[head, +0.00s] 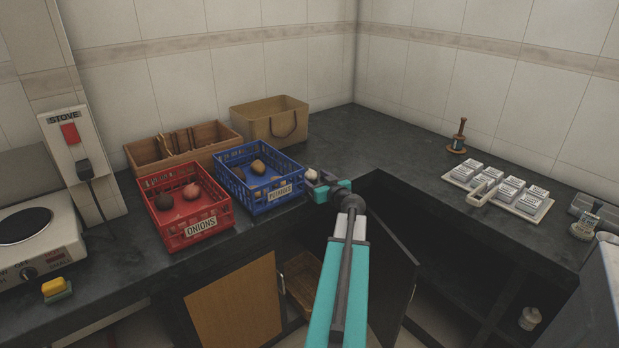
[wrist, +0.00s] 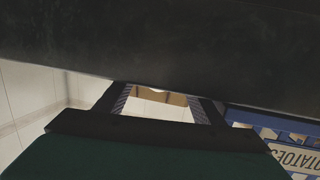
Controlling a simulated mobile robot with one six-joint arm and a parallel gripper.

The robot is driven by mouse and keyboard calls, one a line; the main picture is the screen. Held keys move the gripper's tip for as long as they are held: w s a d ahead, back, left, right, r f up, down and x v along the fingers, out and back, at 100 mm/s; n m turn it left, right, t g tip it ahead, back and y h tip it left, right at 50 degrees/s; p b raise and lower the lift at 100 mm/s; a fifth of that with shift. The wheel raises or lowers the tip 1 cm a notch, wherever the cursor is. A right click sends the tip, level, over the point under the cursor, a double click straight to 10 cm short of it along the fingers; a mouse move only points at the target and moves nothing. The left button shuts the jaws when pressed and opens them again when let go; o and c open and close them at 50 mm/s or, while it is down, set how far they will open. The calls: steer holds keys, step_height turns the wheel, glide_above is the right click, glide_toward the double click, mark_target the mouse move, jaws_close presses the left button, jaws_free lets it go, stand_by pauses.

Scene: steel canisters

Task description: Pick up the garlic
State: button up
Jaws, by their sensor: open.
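A small whitish bulb, which looks like the garlic (head: 311,174), sits on the dark counter just right of the blue crate in the head view. My gripper (head: 316,184) is low over the counter beside it, near the front edge. Its fingers partly overlap the bulb's surroundings, and I cannot tell the exact gap. In the wrist view my gripper (wrist: 161,104) shows its two fingers spread apart with nothing held. A pale sliver between the fingertips may be the garlic, but it is mostly hidden by a dark surface.
The blue potato crate (head: 233,184) stands close to my gripper's left; its label shows in the wrist view (wrist: 290,153). A red onion crate (head: 171,235) is further left. A wooden box (head: 142,155) and a tan basket (head: 262,106) stand behind. An open cabinet door (head: 392,275) hangs below.

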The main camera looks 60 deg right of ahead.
mark_target(315, 179)
steer(key=c, duration=1.1)
steer(key=shift+r+p, duration=0.3)
steer(key=shift+r, duration=0.55)
step_height(315, 179, up, 2)
steer(key=shift+r+p, duration=0.2)
steer(key=shift+p, duration=0.2)
steer(key=p+v, duration=0.1)
steer(key=v, duration=0.2)
steer(key=p+v, duration=0.1)
steer(key=v, duration=0.3)
steer(key=a+f+v, duration=0.1)
steer(key=v, duration=0.2)
steer(key=shift+s+a+r+p, duration=0.1)
steer(key=shift+a+p, duration=0.15)
steer(key=shift+p, duration=0.15)
steer(key=p, duration=0.3)
steer(key=shift+s+a, duration=0.1)
steer(key=shift+s, duration=0.1)
